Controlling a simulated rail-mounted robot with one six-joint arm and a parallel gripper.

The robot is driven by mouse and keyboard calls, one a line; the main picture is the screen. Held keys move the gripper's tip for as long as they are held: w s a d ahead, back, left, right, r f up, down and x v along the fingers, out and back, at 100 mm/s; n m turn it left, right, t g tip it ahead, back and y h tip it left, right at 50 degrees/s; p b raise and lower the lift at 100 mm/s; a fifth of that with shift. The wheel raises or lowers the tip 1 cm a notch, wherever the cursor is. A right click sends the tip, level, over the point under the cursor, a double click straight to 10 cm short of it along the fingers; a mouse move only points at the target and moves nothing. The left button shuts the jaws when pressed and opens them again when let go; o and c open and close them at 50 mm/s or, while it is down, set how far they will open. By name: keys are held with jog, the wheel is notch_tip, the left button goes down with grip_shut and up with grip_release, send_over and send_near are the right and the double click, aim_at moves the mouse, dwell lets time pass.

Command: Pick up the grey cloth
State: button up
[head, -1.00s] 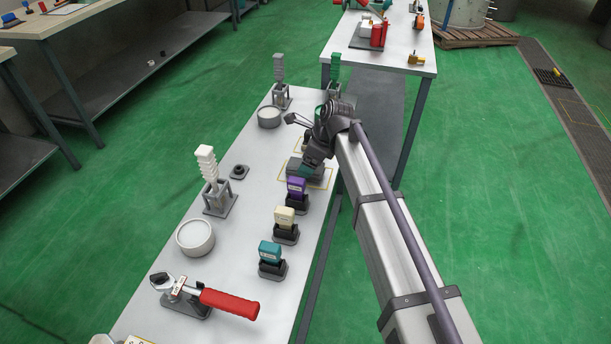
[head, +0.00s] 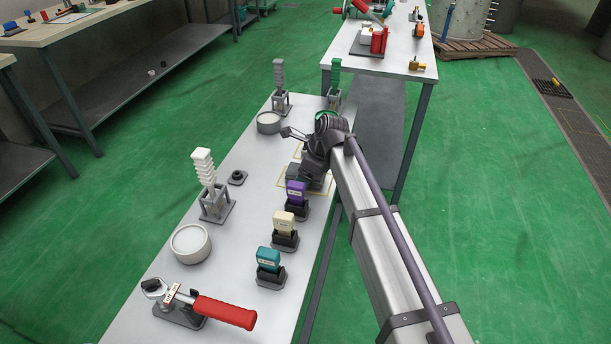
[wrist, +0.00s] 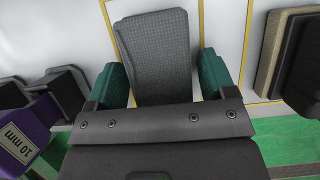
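The grey cloth (wrist: 155,35) is a dark grey, finely textured folded piece. It lies on the white table inside a yellow outline in the wrist view. My gripper (wrist: 161,64) reaches over its near end, with one green fingertip on each side of it. Narrow gaps show between the fingertips and the cloth, so the gripper looks open around it. The near end of the cloth is hidden under the gripper body. In the head view my gripper (head: 312,172) is low over the table, and its fingertips and most of the cloth are hard to make out.
Purple (head: 296,190), cream (head: 284,220) and teal (head: 268,257) stamps stand in dark holders in front of the gripper. A green-topped stand (head: 335,75) is behind.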

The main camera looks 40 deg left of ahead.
jog(key=c, duration=0.8)
jog(key=shift+o, duration=0.2)
jog(key=shift+r, duration=0.1)
notch_tip(320, 180, up, 11)
jog(key=p, duration=1)
jog(key=shift+f+p, duration=0.2)
jog(key=shift+p, duration=0.2)
jog(key=shift+f, duration=0.15)
